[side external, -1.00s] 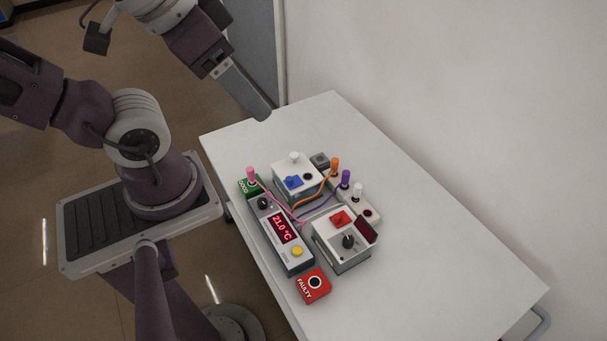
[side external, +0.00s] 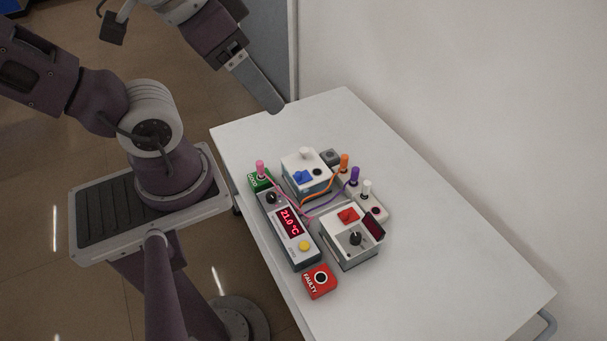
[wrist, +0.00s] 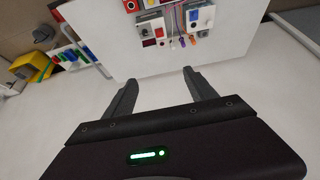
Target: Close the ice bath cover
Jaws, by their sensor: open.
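A grey unit with a red "21.0 °C" display (side external: 290,222) stands left of the boxes. A green block with a pink plug (side external: 260,180) and a red "FAULTY" block (side external: 319,283) flank it. Orange (side external: 322,190) and purple (side external: 325,207) cables run between devices. The table's right side is clear.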

